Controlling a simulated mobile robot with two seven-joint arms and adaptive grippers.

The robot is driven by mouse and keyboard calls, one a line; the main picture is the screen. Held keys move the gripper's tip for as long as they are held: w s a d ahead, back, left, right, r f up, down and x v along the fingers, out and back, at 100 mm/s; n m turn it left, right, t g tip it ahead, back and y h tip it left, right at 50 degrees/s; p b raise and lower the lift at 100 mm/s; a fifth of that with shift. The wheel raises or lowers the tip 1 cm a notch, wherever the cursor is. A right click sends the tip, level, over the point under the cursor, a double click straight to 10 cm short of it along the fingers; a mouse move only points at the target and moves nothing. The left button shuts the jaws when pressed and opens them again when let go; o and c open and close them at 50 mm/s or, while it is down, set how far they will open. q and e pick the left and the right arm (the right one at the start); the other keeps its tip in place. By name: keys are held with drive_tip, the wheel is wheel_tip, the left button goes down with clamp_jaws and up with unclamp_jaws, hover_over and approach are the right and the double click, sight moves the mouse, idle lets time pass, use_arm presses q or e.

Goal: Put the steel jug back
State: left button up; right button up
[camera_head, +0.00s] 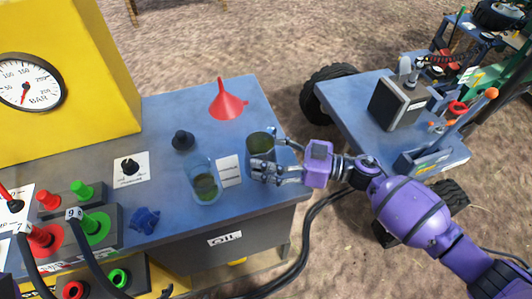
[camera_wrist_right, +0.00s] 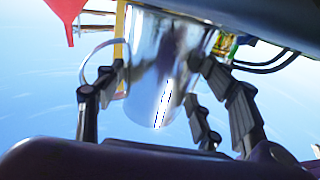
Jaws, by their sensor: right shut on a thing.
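The steel jug (camera_head: 261,142) is at the right end of the blue bench top, with its open mouth facing up and something dark green showing inside. My right gripper (camera_head: 264,165) reaches in from the right and is shut on the jug, its fingers around the side. In the right wrist view the shiny steel jug (camera_wrist_right: 160,75) stands between the fingers, with its curved handle on the left. Whether its base touches the bench is hard to tell. My left gripper is not in view.
A clear glass (camera_head: 203,182) with green contents stands left of the jug, beside a white card (camera_head: 229,171). A red funnel (camera_head: 226,100) is behind. A black knob (camera_head: 183,140) and blue valve part (camera_head: 144,220) are farther left. A blue cart (camera_head: 360,105) stands right.

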drive_tip(key=shift+f, duration=0.15)
drive_tip(key=o, duration=1.5)
drive_tip(key=shift+c, duration=0.2)
drive_tip(key=shift+d+r, duration=0.2)
drive_tip(key=b+v, duration=0.2)
drive_tip(key=v, duration=0.8)
drive_tip(key=shift+s+d+f, duration=0.1)
drive_tip(key=shift+d, duration=0.2)
drive_tip(key=shift+s+d, duration=0.1)
drive_tip(key=shift+d, duration=0.4)
